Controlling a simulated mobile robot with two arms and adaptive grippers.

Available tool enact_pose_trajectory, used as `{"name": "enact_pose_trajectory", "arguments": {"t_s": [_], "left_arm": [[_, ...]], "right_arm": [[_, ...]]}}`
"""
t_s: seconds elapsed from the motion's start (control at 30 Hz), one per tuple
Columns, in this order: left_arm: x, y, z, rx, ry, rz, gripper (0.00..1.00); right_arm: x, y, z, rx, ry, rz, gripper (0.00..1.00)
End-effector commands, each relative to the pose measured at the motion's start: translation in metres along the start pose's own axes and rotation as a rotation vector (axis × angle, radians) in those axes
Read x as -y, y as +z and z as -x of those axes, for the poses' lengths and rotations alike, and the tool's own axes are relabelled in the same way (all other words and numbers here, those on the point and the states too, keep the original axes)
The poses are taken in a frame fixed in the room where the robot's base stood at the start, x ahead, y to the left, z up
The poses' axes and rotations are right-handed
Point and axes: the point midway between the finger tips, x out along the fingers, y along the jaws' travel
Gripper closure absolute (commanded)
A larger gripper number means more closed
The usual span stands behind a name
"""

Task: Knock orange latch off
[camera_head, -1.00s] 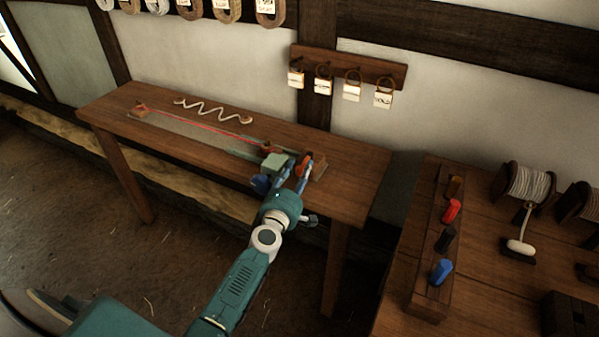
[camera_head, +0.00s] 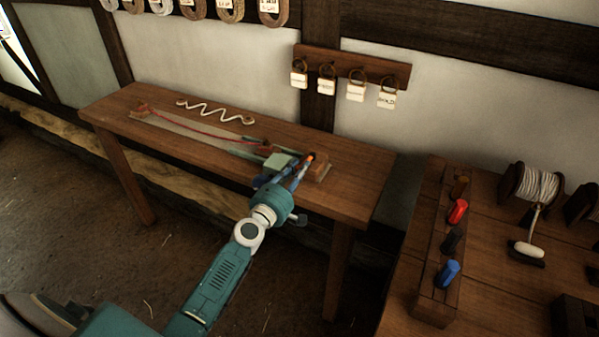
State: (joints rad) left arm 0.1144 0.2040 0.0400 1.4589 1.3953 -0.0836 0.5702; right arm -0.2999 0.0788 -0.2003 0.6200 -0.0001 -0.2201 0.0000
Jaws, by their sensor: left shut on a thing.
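The orange latch (camera_head: 309,157) shows only as a small orange end beside the wooden block (camera_head: 320,168) at the right end of the bench. My left gripper (camera_head: 297,170) is shut at the latch, with blue fingers hiding most of it. A pale green piece (camera_head: 279,161) sits beside the fingers. A dark red cord (camera_head: 200,131) runs from a small wooden post (camera_head: 143,108) at the bench's left to a reddish piece (camera_head: 268,149) near the gripper. It hangs in a slack curve. My right gripper is out of view.
A white zigzag cord (camera_head: 215,110) lies on the bench top (camera_head: 360,185) behind the red cord. Tags (camera_head: 355,91) hang from a wall rack above. At right, another table holds a rack with coloured pegs (camera_head: 448,272) and a cord spool (camera_head: 535,185).

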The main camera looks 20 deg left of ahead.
Motion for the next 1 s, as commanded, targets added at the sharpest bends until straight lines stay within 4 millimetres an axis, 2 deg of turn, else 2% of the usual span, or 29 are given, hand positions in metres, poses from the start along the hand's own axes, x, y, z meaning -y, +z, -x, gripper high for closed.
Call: {"name": "enact_pose_trajectory", "arguments": {"t_s": [0.03,0.07,0.13,0.67,0.93,1.0], "left_arm": [[0.005,0.0,0.001,0.001,-0.009,-0.002,1.0],[0.005,0.001,0.001,0.001,-0.01,-0.002,0.74],[0.005,0.001,0.001,0.001,-0.009,-0.002,0.61],[0.0,0.0,0.0,-0.009,0.001,-0.002,0.61],[-0.002,0.016,0.001,-0.145,0.024,0.009,0.61],[0.004,0.013,0.018,-0.142,0.023,0.001,0.61]], "right_arm": [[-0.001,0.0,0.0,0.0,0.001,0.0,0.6],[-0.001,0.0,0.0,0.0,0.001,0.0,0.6],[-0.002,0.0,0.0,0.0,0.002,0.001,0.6],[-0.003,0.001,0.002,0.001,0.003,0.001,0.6],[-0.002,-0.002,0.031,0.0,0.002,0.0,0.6],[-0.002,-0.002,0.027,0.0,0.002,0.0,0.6]]}}
